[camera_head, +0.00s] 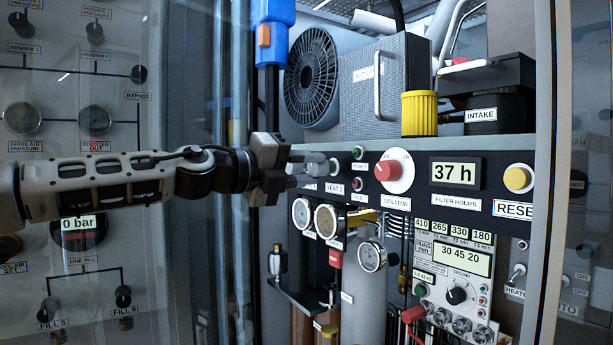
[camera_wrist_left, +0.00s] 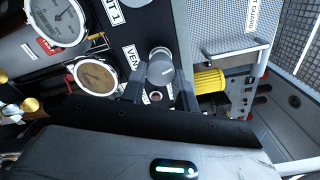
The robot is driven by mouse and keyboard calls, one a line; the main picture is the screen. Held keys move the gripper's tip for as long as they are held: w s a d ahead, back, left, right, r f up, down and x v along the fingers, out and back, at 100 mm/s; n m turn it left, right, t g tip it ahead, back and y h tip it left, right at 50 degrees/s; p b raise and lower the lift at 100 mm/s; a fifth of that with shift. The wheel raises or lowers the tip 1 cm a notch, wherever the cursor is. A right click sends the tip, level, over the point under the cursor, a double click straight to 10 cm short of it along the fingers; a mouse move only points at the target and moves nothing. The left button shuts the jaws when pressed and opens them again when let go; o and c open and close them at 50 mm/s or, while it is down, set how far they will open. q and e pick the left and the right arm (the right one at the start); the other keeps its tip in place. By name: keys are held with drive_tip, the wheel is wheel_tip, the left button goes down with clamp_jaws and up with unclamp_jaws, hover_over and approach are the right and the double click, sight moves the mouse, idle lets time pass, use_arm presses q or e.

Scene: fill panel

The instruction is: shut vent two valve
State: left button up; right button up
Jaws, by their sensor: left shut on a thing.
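The vent two valve is a grey knob (camera_head: 316,168) on the dark panel strip, just above the "VENT 2" label (camera_head: 335,188). My left gripper (camera_head: 303,170) reaches it from the left and is shut on it. In the left wrist view the round grey knob (camera_wrist_left: 160,68) sits between the two dark fingers of my left gripper (camera_wrist_left: 160,88). The "VEN" part of its label (camera_wrist_left: 131,61) shows beside it; the rest is hidden. The fingers partly cover the knob in the head view. My right gripper is not in view.
Right of the knob are small indicators, a red ISOLATOR knob (camera_head: 396,171), a "37 h" display (camera_head: 456,173) and a yellow button (camera_head: 517,179). Gauges (camera_head: 328,220) hang close below. A fan (camera_head: 312,78) and yellow cap (camera_head: 419,113) stand above. A cabinet frame post (camera_head: 545,172) bounds the right.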

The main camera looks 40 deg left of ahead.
use_arm(q)
drive_tip(key=shift+m+b, duration=0.5)
drive_tip(key=shift+m, duration=1)
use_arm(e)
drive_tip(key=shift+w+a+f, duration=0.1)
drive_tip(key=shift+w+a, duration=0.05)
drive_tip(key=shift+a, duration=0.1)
use_arm(q)
drive_tip(key=o, duration=1)
drive_tip(key=shift+c, duration=0.2)
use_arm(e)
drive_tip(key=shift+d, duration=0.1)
use_arm(q)
drive_tip(key=shift+a, duration=0.1)
drive_tip(key=shift+s+a, duration=0.2)
drive_tip(key=shift+s, duration=0.4)
drive_tip(key=b+v, duration=0.4)
drive_tip(key=v, duration=0.6)
drive_tip(key=shift+s, duration=0.35)
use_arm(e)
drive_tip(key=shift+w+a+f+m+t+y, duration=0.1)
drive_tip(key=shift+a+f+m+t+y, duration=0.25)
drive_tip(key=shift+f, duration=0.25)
